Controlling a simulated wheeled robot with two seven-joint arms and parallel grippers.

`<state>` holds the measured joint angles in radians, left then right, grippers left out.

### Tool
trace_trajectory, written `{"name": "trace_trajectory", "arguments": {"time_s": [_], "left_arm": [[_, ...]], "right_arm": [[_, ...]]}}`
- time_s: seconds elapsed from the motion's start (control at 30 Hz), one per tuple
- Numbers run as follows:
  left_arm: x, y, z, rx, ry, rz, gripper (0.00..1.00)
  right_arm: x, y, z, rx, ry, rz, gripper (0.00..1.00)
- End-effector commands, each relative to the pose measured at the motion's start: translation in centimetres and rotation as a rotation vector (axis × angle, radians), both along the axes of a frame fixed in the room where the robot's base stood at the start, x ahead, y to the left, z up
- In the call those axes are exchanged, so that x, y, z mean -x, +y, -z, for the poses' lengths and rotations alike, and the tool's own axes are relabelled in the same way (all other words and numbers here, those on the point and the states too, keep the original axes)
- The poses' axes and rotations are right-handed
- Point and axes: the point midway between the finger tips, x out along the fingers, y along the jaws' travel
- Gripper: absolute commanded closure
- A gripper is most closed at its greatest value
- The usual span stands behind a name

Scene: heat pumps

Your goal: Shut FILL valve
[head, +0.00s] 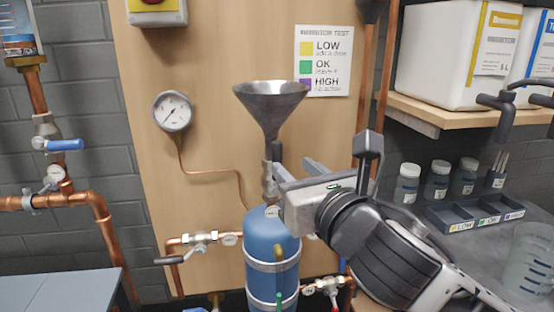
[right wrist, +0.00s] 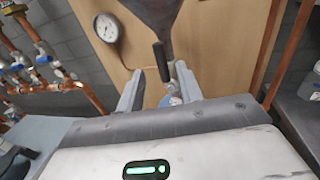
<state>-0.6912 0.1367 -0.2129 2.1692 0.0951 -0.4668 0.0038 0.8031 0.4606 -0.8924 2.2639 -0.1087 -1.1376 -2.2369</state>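A valve (right wrist: 172,76) with a black lever handle (right wrist: 160,60) sits on the short pipe below the metal funnel (head: 270,105), above the blue tank (head: 270,258). The lever points up along the funnel in the right wrist view. The dark lever also shows in the head view (head: 277,150), with its lower part behind my gripper. I cannot read a FILL label on it. My right gripper (head: 293,168) is in front of this valve. In the right wrist view its two fingers (right wrist: 158,76) are spread on either side of the lever's lower end, with no visible grip. My left gripper is not in view.
A gauge (head: 172,111) is on the wooden panel. Other valves sit at the lower left (head: 198,238), lower right (head: 325,286) and far left (head: 57,144). A shelf with white containers (head: 455,52) and a counter with bottles (head: 407,184) are to the right.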

Motion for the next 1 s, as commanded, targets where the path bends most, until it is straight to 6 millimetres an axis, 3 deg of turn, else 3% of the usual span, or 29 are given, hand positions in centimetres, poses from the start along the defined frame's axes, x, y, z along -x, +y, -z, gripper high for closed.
{"name": "trace_trajectory", "arguments": {"time_s": [0.2, 0.4, 0.8, 0.83, 0.93, 1.0], "left_arm": [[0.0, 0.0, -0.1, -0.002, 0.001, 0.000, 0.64], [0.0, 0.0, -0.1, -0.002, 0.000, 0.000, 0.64], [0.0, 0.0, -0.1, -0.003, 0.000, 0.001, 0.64], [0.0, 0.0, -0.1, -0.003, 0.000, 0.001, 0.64], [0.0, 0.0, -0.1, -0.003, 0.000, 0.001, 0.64], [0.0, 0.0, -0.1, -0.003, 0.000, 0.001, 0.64]], "right_arm": [[-4.3, 1.8, -0.1, -0.001, 0.002, 0.002, 0.64], [-6.7, 2.8, -0.1, -0.001, 0.000, 0.001, 0.64], [-7.5, 3.1, 0.0, 0.000, -0.001, 0.000, 0.64], [-7.5, 3.1, 0.0, 0.000, -0.001, 0.000, 0.67], [-7.5, 3.1, 0.0, 0.000, -0.001, 0.000, 0.95], [-7.5, 3.1, 0.0, 0.000, -0.001, 0.000, 1.00]]}}
